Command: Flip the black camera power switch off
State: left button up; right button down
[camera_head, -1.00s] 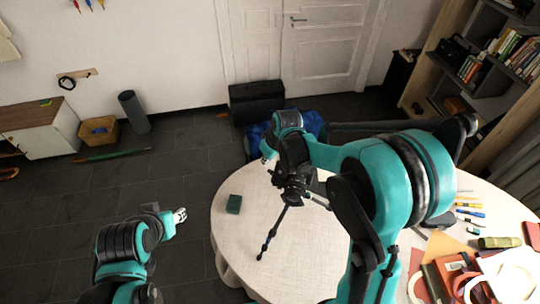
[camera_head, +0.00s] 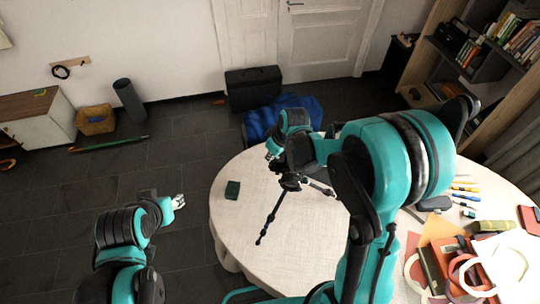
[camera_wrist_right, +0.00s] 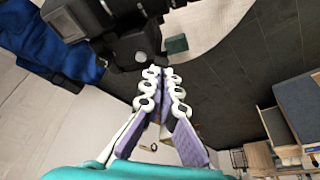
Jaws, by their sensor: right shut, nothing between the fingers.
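The black camera on its tripod (camera_head: 270,222) stands on the round table (camera_head: 232,217). In the head view my right arm hides much of the camera. In the right wrist view dark camera and tripod parts (camera_wrist_right: 125,47) fill the upper middle, with a round grey knob-like part. I cannot make out the power switch. My right gripper (camera_head: 271,153) is beside the camera on its far left side. In the right wrist view its fingers (camera_wrist_right: 161,72) are shut and empty, their tips close below the dark parts; contact is unclear. My left gripper (camera_head: 178,202) is left of the table, its opening unclear.
A small dark green box (camera_head: 232,190) lies on the table left of the tripod. Red and orange items, tape rings (camera_head: 510,262) and pens (camera_head: 466,190) crowd the table's right side. A black case (camera_head: 253,88) and blue cloth (camera_head: 262,124) are on the floor behind.

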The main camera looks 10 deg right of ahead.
jog(key=shift+s+d+n+g+b, duration=0.1)
jog(key=shift+n+g+b, duration=0.1)
jog(key=shift+n, duration=0.3)
jog(key=shift+s+n+g+b, duration=0.1)
jog(key=shift+n+b, duration=0.05)
jog(key=shift+n, duration=0.35)
jog(key=shift+w, duration=0.8)
